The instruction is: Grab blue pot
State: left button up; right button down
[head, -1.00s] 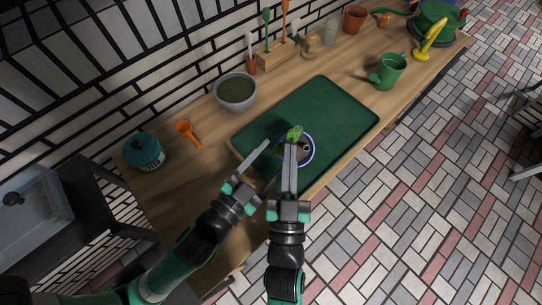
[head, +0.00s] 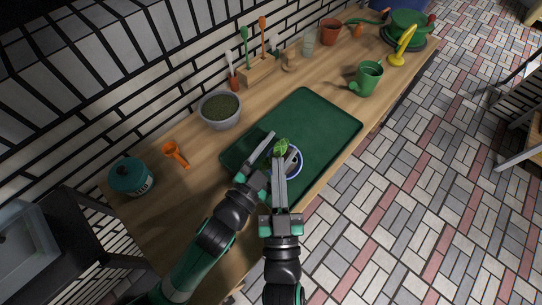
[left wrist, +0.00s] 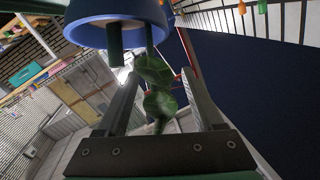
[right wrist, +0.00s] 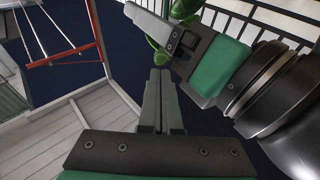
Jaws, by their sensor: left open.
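The blue pot (head: 298,167) stands on the green mat near its front edge, with its blue rim partly hidden by my right gripper. A green leafy plant (head: 281,147) shows at its left side. In the left wrist view the blue pot (left wrist: 88,30) fills the top, and the leaves (left wrist: 157,82) hang between the two fingers. My left gripper (left wrist: 158,78) is open around the leaves, with the pot beyond its fingertips. In the head view my left gripper (head: 268,152) is left of the pot. My right gripper (head: 279,164) is shut and empty, overlapping the pot's left side; contact is unclear.
The green mat (head: 325,115) is mostly clear. Behind it are a grey bowl (head: 220,124) and a tool rack (head: 256,72). A green watering can (head: 367,78) is at right. A teal canister (head: 131,176) and an orange scoop (head: 175,154) are at left.

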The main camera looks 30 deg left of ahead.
jog(key=shift+f, duration=0.45)
pick_arm(q)
grip_shut()
pick_arm(e)
jog(key=shift+w+d+r, duration=0.1)
dwell(1.0)
jog(key=shift+r, duration=0.75)
jog(key=v, duration=1.2)
